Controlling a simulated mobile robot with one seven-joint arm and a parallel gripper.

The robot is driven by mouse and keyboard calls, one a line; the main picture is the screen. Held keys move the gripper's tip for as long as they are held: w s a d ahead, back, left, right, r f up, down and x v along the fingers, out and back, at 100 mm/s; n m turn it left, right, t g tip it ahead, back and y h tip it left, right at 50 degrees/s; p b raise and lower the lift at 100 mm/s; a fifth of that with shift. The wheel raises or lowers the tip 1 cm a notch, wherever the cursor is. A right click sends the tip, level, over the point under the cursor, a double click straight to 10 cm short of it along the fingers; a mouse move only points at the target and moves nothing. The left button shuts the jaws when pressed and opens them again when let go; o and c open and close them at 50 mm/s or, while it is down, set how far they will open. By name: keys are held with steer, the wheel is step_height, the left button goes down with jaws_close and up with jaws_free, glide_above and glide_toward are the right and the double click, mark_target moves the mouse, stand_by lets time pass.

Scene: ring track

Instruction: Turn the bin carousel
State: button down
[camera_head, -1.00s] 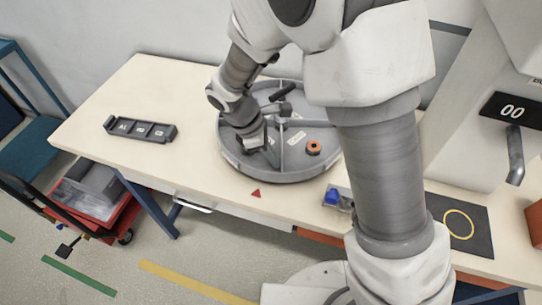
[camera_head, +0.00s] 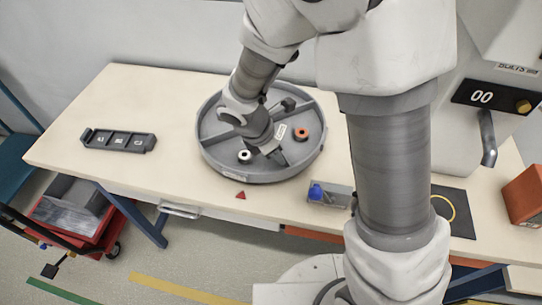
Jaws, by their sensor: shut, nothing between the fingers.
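The bin carousel (camera_head: 229,175) is a round grey tray with raised dividers, standing on the cream table. My gripper (camera_head: 277,153) reaches down inside its front part, its fingers low among the compartments. It is shut with nothing held. Whether the fingers touch a divider or the floor is hard to tell. An orange part with a dark centre (camera_head: 302,134) lies in the right compartment. A white part with a dark centre (camera_head: 245,156) lies at the front left. My wrist hides the tray's middle. A red triangle (camera_head: 240,195) marks the table in front of the rim.
A dark labelled tray (camera_head: 118,141) lies on the left of the table. A small clear bin with a blue piece (camera_head: 317,193) is near the front edge. A black mat with a yellow ring (camera_head: 452,212), a grey machine (camera_head: 480,95) and an orange-brown box (camera_head: 524,194) are at right.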

steer(key=shift+w+d+n, duration=0.15)
steer(key=shift+d+n, duration=0.25)
steer(key=shift+d, duration=0.1)
stand_by(0.5)
steer(key=p+v, duration=0.8)
steer(key=v, duration=0.2)
steer(key=shift+d, duration=0.2)
